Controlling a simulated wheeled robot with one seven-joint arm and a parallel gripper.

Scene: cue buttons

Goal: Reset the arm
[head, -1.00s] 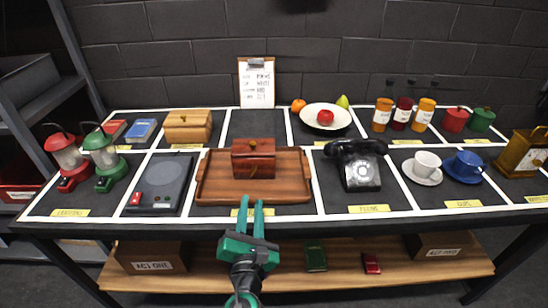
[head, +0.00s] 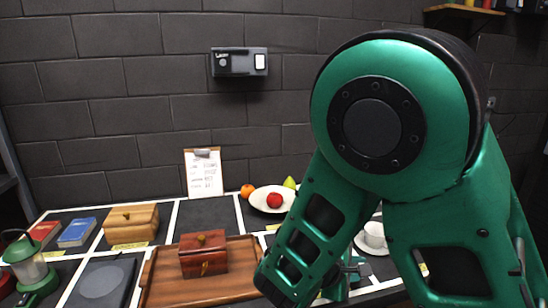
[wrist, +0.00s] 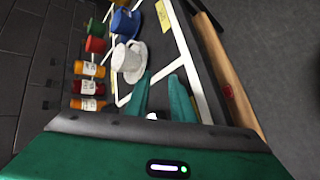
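My green arm fills the right half of the head view, raised and folded close to the camera. My gripper is mostly hidden behind the arm there. In the wrist view my gripper (wrist: 162,82) shows two teal fingers apart with nothing held between them. It hangs over the right part of the table, beside a white cup on a saucer (wrist: 130,60). A dark red wooden box (head: 203,253) stands in the brown wooden tray (head: 165,290) in the head view, away from the gripper.
A tan wooden box (head: 132,222), a white bowl (head: 262,201) with red fruit, and a clipboard (head: 203,172) stand at the back. A device (head: 238,62) hangs on the wall. A blue cup (wrist: 125,22) and several bottles (wrist: 88,87) are near the gripper.

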